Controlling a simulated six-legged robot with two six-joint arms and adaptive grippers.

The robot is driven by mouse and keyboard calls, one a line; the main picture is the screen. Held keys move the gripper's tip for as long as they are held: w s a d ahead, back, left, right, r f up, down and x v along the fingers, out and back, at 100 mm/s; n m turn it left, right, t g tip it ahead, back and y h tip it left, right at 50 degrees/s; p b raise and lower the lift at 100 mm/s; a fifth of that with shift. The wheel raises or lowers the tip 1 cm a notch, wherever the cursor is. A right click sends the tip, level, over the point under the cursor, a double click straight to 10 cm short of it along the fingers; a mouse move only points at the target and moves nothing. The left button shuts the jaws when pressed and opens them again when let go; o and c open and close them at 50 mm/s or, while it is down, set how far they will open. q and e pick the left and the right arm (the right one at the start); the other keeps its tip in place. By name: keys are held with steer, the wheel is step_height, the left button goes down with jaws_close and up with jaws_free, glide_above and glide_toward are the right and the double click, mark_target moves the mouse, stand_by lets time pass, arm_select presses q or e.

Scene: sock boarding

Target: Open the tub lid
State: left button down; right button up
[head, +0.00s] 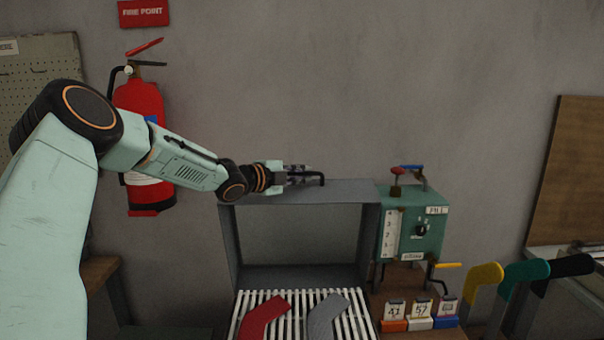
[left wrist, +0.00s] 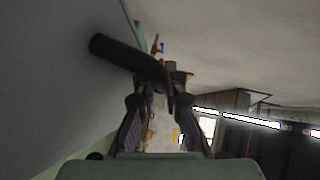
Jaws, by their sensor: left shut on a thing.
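The tub's grey lid (head: 371,235) stands upright at the back of the tub, its hollow inside facing me. A dark bar handle (head: 322,180) sits on its top edge; the handle also shows in the left wrist view (left wrist: 125,57). My left gripper (head: 308,177) is shut on this handle, with its fingers (left wrist: 160,80) around the bar in the left wrist view. Below the lid, the white slatted rack (head: 290,296) of the tub shows, with a red sock shape (head: 262,317) and a grey one (head: 325,316) on it. My right gripper is out of view.
A green control box (head: 412,232) with levers stands right of the lid. Several small numbered tags (head: 420,312) and yellow, green and black sock shapes (head: 486,274) are at lower right. A red fire extinguisher (head: 140,105) hangs on the wall behind my left arm.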

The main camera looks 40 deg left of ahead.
arm_select(q)
steer(key=shift+s, duration=0.15)
steer(key=c, duration=1.7)
jaws_free()
steer(key=shift+a, duration=0.15)
steer(key=shift+r, duration=0.25)
step_height(320, 180, up, 8)
steer(key=shift+r, duration=0.75)
